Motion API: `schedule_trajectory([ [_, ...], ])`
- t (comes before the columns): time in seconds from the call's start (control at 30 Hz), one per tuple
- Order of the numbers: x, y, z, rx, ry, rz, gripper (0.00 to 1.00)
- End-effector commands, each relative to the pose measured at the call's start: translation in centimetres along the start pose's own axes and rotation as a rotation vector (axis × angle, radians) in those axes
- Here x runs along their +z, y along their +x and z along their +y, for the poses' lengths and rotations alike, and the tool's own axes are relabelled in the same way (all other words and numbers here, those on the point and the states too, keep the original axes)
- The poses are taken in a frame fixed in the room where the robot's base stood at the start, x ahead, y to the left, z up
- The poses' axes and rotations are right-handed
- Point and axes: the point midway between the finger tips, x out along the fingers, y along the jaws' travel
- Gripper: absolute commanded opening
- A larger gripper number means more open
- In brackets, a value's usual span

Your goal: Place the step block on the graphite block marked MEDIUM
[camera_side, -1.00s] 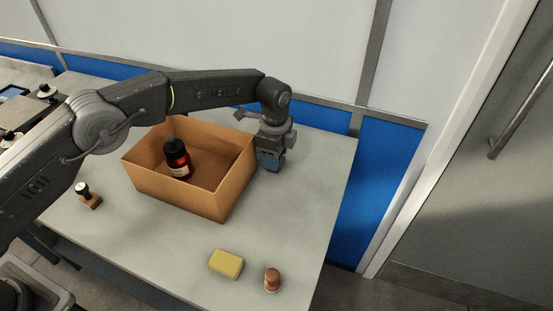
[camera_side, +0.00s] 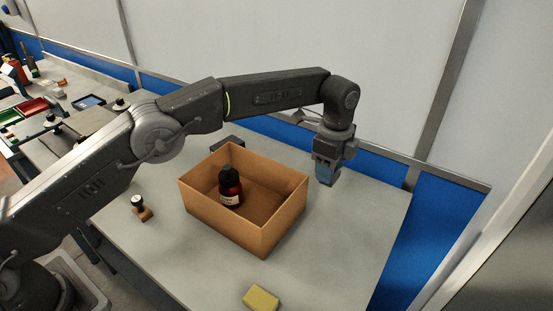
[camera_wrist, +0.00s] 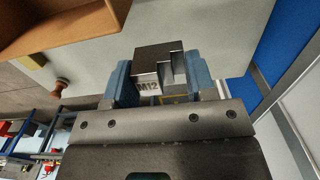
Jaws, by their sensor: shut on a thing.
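My gripper (camera_wrist: 162,82) has blue fingers, shut on the step block (camera_wrist: 150,60), a grey stepped piece marked M12. The block sits between both fingers in the wrist view, its top dark and its front lighter. In the side view my gripper (camera_side: 327,172) points down over the back right of the bench, right of the cardboard box; the held block is too small to make out there. A dark block (camera_side: 228,143) lies behind the box, partly hidden. I cannot read any MEDIUM marking, so I cannot tell if it is the graphite block.
The open cardboard box (camera_side: 222,220) stands mid-bench with a dark red bottle (camera_side: 230,186) in it. A stamp (camera_side: 140,208) stands to its left and a yellow sponge (camera_side: 261,298) in front. The bench right of the box is clear; a wall runs behind.

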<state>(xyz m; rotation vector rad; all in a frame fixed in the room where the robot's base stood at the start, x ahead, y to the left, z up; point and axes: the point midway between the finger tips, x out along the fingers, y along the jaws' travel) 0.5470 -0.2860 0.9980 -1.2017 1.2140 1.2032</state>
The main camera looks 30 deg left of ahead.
Motion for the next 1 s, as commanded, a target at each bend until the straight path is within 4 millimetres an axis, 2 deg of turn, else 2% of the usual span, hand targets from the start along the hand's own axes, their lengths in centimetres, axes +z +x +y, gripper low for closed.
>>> schedule_trajectory([
  [0.13, 2.3, -0.7, -0.8, -0.005, -0.006, 0.002, 0.17],
  [0.27, 6.8, -1.5, -1.9, -0.006, -0.012, 0.001, 0.17],
  [0.4, 13.6, -2.6, -2.6, -0.007, -0.016, 0.001, 0.17],
  [0.53, 20.2, -3.5, -2.3, -0.006, -0.017, 0.001, 0.17],
  [0.67, 26.8, -4.3, -1.0, -0.006, -0.018, 0.000, 0.17],
  [0.8, 33.4, -5.1, 1.4, -0.006, -0.019, 0.000, 0.17],
  [0.9, 37.2, -5.4, 3.4, -0.005, -0.019, 0.000, 0.17],
  [1.0, 40.1, -5.7, 5.3, -0.005, -0.016, 0.000, 0.17],
])
